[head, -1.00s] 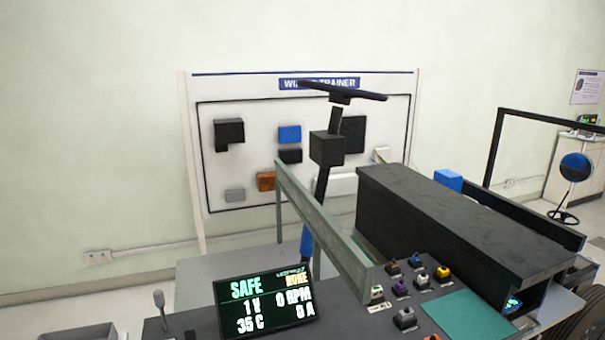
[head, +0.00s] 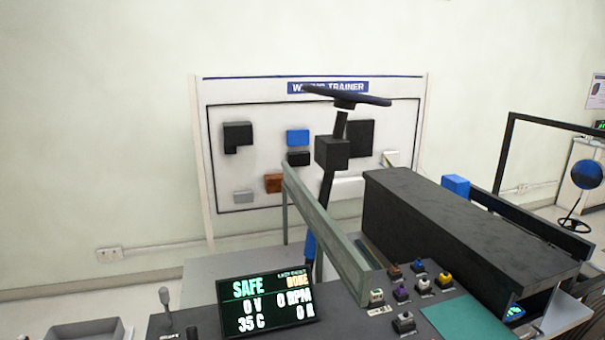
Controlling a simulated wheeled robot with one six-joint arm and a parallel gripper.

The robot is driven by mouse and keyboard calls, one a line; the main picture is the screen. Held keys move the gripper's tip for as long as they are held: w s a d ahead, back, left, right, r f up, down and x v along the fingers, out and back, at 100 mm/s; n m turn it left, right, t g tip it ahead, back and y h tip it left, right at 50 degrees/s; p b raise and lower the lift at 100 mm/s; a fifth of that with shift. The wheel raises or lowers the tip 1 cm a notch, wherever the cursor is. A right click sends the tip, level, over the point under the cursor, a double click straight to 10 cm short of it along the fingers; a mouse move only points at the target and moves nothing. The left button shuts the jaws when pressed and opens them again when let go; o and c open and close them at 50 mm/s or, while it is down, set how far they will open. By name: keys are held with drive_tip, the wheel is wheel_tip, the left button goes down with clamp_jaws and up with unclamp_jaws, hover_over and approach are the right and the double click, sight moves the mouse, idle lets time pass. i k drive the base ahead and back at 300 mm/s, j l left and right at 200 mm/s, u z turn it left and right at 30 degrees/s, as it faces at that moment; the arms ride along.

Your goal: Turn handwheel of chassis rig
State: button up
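The handwheel (head: 347,97) of the chassis rig is a dark, thin wheel seen nearly edge-on in the upper middle of the head view. It sits on top of a tilted black column (head: 326,185) with a black box (head: 332,153) partway up. The column's lower part is blue and goes down behind the rig's green-grey frame bar (head: 325,230). The wheel stands clear, with nothing touching it. My gripper is not in view.
A display (head: 267,303) reading SAFE stands at the front beside a lever (head: 166,297). Several coloured buttons and a green plate (head: 466,320) lie to its right. A long black box (head: 465,230) fills the right side. A wiring trainer board (head: 260,100) stands behind the wheel.

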sight(575, 222)
drive_tip(key=k+l, duration=0.8)
drive_tip(key=z, duration=1.3)
